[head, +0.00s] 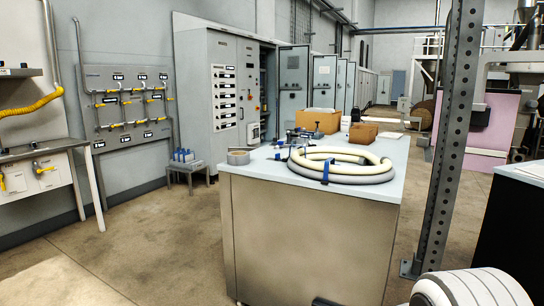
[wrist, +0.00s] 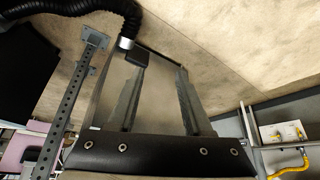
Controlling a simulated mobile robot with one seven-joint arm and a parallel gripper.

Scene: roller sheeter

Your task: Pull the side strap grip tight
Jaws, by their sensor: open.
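A coiled pale hose (head: 345,168) lies on the top of the workbench (head: 300,235) in the head view. A blue strap (head: 325,172) wraps the near side of the coil, and more blue shows at the coil's left. I cannot tell which blue piece is the side strap grip, nor how tight it is. In the wrist view my gripper (wrist: 157,103) is open, with two grey fingers apart and nothing visible between them. It is away from the hose and strap, which do not show in the wrist view.
A cardboard box (head: 317,121), a brown block (head: 363,133) and a grey roll (head: 238,157) sit on the bench. A perforated steel post (head: 452,140) stands to its right. A dark-sided table (head: 512,220) is at the right.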

